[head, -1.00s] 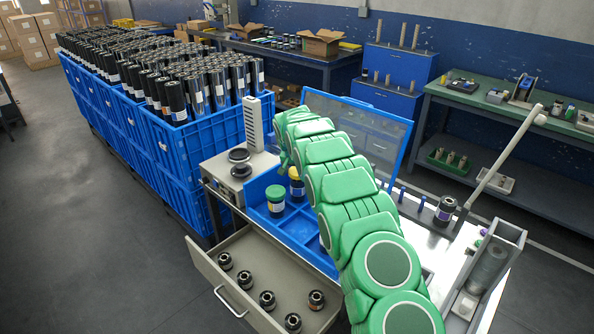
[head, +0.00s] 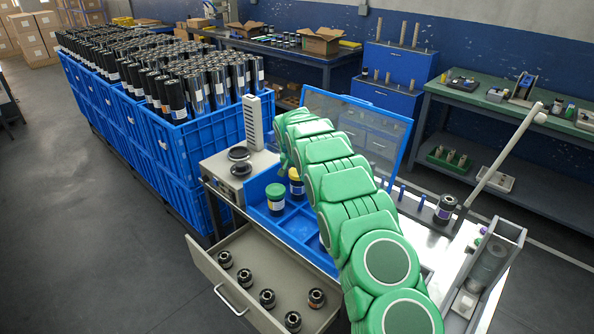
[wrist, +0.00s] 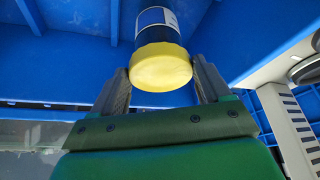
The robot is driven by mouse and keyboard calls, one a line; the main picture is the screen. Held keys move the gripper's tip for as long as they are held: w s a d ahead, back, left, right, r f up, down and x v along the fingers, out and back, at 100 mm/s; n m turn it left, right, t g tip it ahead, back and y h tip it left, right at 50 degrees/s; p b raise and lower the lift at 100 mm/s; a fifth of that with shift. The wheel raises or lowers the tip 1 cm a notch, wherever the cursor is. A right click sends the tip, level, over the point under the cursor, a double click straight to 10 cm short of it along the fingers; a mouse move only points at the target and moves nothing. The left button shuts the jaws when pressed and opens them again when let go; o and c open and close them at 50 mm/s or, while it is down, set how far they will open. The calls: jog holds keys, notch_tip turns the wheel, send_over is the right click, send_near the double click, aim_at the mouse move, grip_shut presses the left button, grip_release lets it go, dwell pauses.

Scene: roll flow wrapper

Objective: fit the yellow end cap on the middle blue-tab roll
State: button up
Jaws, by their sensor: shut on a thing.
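The yellow end cap (wrist: 161,68) is between the two fingers of my gripper (wrist: 161,84) in the wrist view. The gripper is shut on it. The cap sits against the end of a dark roll (wrist: 158,24) with a white label and a blue band; whether it is fully seated I cannot tell. In the head view the yellow-topped roll (head: 297,189) stands in the blue tray (head: 298,227), partly behind my green arm. My gripper's fingers are hidden there.
A green-topped roll (head: 275,200) stands in the tray, left of the yellow one. A clear blue-framed lid (head: 375,140) stands raised behind. An open drawer (head: 245,287) below holds several black rolls. A grey machine (head: 237,172) stands at the left.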

jog(key=shift+f, duration=0.6)
dwell(0.4)
jog(key=o, duration=0.7)
jog(key=shift+r, duration=0.1)
jog(key=v, duration=1.1)
dwell(0.6)
jog(key=shift+s, duration=0.15)
